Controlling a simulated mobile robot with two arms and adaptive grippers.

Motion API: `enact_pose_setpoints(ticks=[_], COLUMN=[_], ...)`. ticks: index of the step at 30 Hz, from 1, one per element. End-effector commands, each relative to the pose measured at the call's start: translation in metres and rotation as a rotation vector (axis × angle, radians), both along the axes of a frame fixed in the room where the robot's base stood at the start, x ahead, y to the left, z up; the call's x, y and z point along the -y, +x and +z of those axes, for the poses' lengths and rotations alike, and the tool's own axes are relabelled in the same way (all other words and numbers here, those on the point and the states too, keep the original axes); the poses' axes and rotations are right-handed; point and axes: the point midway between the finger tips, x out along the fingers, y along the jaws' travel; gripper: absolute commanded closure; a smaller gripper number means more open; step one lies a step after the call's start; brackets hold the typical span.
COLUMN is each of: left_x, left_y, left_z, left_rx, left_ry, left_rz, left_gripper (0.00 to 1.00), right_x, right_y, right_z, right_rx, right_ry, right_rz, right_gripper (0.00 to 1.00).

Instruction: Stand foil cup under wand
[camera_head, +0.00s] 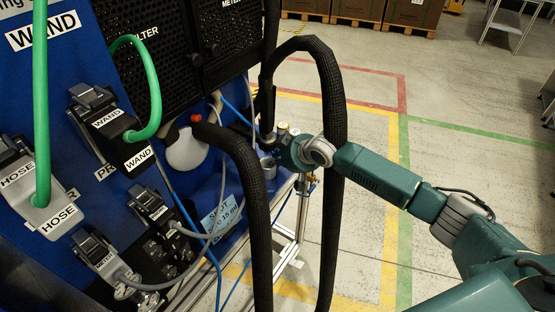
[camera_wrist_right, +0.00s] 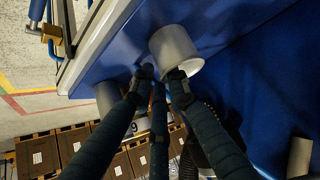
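A silver-grey open cup, which looks like the foil cup (camera_wrist_right: 178,48), is at the top centre of the right wrist view, its mouth towards the camera, against a blue surface. In the head view a small grey cup (camera_head: 267,166) shows just left of my right gripper (camera_head: 288,154). In the right wrist view the dark fingers of the right gripper (camera_wrist_right: 162,76) reach to the cup's rim, one tip at the mouth and others beside the wall. Whether they grip it is unclear. Labels reading WAND (camera_head: 137,160) mark a green-hosed connector; the wand's tip cannot be made out. My left gripper is not in view.
Thick black hoses (camera_head: 333,110) loop close in front of my right gripper. A white round container with a red cap (camera_head: 187,150) is left of it. Another grey cylinder (camera_wrist_right: 109,96) is beside the fingers. Open floor (camera_head: 365,210) lies to the right.

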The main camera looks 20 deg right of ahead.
Motion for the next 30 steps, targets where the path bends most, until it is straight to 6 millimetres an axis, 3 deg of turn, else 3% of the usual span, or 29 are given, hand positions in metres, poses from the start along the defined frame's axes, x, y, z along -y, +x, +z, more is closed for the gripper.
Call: enact_pose_setpoints(ticks=[14,30], left_x=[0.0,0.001], left_y=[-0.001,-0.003], left_z=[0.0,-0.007], left_rx=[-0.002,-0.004], left_ry=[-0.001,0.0], left_rz=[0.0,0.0], left_gripper=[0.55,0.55], right_x=[0.003,0.027], right_y=[-0.006,-0.072], right_z=[0.01,0.081], right_rx=[0.001,0.0], right_ry=[-0.001,-0.001], right_rz=[0.0,-0.001], right_gripper=[0.74,0.74])
